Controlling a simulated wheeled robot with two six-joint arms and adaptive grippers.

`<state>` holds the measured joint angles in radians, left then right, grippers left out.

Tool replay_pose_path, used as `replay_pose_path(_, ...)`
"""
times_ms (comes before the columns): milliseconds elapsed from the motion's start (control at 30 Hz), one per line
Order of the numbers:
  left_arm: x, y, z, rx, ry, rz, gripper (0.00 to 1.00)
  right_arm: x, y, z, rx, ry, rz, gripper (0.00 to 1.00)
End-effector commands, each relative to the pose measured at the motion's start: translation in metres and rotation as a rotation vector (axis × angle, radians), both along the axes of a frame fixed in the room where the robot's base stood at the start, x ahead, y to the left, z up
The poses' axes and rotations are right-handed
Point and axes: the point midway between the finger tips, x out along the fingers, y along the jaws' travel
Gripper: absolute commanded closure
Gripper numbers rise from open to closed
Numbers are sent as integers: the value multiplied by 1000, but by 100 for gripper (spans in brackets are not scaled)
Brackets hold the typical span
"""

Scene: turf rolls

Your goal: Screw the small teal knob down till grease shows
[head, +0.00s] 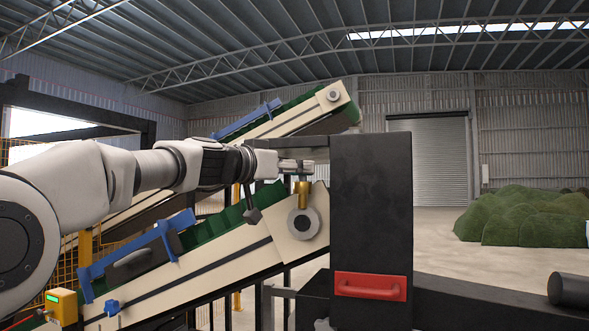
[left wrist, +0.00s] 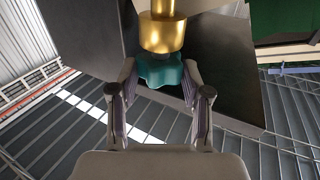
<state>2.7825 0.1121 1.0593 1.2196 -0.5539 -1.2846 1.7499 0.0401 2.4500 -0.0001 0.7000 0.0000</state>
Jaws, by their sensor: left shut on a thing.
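The teal knob (left wrist: 165,73) shows in the left wrist view as a small lobed cap at the end of a brass cup (left wrist: 163,33). My left gripper (left wrist: 160,95) has one finger on each side of the knob and is shut on it. In the head view the brass cup (head: 303,188) stands upright above a grey round bearing (head: 303,223) on the conveyor's end. My left gripper (head: 297,166) reaches in from the left, level, just above the cup, and its fingers hide the knob there. No grease is visible. My right gripper is out of view.
The cream conveyor (head: 215,266) with green belt slopes up to the bearing. A dark upright block (head: 371,215) with a red handle (head: 370,287) stands close to the right of my gripper. A second conveyor (head: 300,116) rises behind. Green turf (head: 520,216) is heaped at the far right.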

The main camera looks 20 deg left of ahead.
Motion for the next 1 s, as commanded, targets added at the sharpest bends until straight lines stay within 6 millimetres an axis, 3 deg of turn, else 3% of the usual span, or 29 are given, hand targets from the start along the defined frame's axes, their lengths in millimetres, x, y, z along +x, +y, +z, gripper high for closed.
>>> replay_pose_path(333,4,5,-1,0,2,-189,87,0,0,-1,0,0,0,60)
replay_pose_path(733,8,8,2,0,4,-444,87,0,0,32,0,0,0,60)
replay_pose_path(1000,8,8,-1,1,4,-517,87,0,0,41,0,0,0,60)
